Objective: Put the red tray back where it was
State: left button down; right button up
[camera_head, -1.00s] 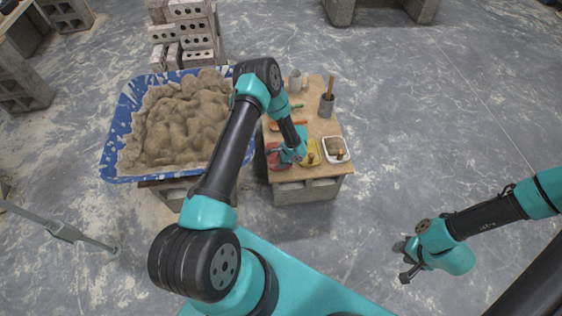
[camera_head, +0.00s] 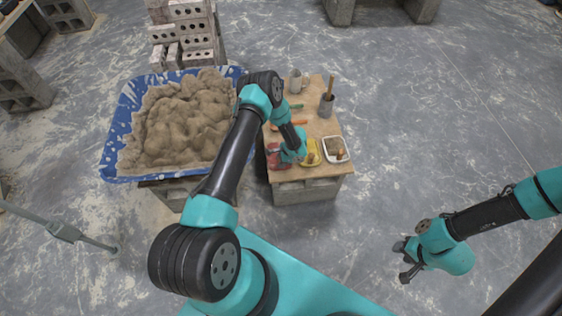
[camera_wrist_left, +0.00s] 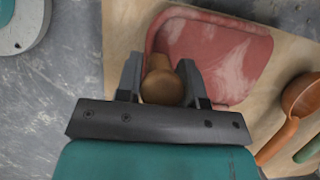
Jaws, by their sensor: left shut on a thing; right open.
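The red tray (camera_head: 273,158) is at the front left of the wooden board, partly hidden by my left gripper (camera_head: 287,160). In the left wrist view, the red tray (camera_wrist_left: 215,50) has whitish streaks inside, and a rounded brown wooden knob (camera_wrist_left: 161,84) shows at its near edge. My left gripper (camera_wrist_left: 160,80) is shut on this knob, one finger on each side. Whether the tray touches the board cannot be told. My right gripper (camera_head: 402,262) is open and empty over the floor at the right.
A yellow tray (camera_head: 318,150) and a white tray (camera_head: 346,156) stand to the right of the red one. An orange tool (camera_wrist_left: 293,108) lies nearby. A blue mortar tub (camera_head: 118,135) is left.

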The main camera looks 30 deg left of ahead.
pick_arm(q)
jog(key=c, duration=0.7)
grip_release()
jog(key=shift+c, duration=0.2)
jog(key=shift+r, duration=0.1)
jog(key=v, duration=1.2)
jog(key=s+d+r+n+t+h, duration=0.1)
jog(key=s+d+r+n+h, duration=0.1)
jog(key=s, duration=0.6)
jog(key=s+d+r+n+t+h, duration=0.1)
jog(key=s+d+r+n, duration=0.3)
jog(key=s, duration=0.4)
jog(key=s+d+r+n+t+h, duration=0.1)
jog(key=s+d+r+n+h, duration=0.1)
jog(key=s+r+n+h, duration=0.2)
jog(key=s+n, duration=0.2)
jog(key=s, duration=0.2)
jog(key=shift+d+r+t, duration=0.25)
jog(key=shift+d+t, duration=0.05)
jog(key=shift+d, duration=0.1)
